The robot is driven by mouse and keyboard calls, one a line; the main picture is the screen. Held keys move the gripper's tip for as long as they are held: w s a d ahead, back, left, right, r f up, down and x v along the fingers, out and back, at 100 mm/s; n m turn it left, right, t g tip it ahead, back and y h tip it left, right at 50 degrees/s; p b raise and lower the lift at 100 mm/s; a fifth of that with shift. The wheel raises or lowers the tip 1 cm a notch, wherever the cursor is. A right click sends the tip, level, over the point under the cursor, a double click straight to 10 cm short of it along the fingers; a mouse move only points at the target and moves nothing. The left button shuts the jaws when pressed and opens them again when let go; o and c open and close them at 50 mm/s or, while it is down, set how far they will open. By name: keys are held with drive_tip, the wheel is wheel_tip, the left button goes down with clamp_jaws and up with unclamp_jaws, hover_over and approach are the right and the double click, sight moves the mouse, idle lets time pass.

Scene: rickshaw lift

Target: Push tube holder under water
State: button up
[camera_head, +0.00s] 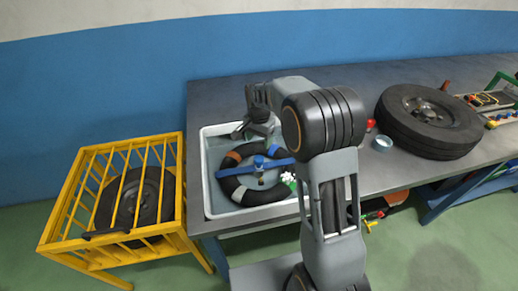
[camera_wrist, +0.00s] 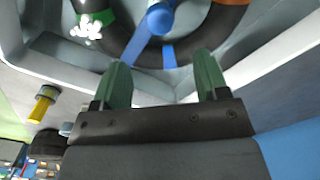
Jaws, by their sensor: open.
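The blue tube holder (camera_head: 259,163) lies across a black ring-shaped tube (camera_head: 236,189) in the white basin (camera_head: 207,193) of water. It has a bar and a raised round knob. In the wrist view the blue holder (camera_wrist: 160,19) is at the top centre, beyond my fingertips. My gripper (camera_head: 243,130) is over the far side of the basin, apart from the holder. In the wrist view its two green fingers (camera_wrist: 163,72) are spread with nothing between them. How deep the tube sits in the water is hard to tell.
White bubbles (camera_head: 288,177) show at the tube's right side. The basin is set in a grey workbench (camera_head: 400,80). A wheel (camera_head: 430,120) and a small light-blue cup (camera_head: 382,143) are on the bench at right. A yellow cage (camera_head: 78,190) with another tyre stands left.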

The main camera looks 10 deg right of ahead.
drive_tip(key=shift+r, duration=1.2)
drive_tip(key=s+d+r+n+t, duration=0.1)
drive_tip(key=s+n, duration=0.3)
drive_tip(key=s, duration=0.7)
drive_tip(key=s+d+r+n+t, duration=0.1)
drive_tip(key=s+r+n, duration=0.3)
drive_tip(key=s, duration=0.8)
drive_tip(key=shift+d+r+n+t, duration=0.2)
drive_tip(key=shift+r+n+t, duration=0.25)
drive_tip(key=shift+t, duration=0.35)
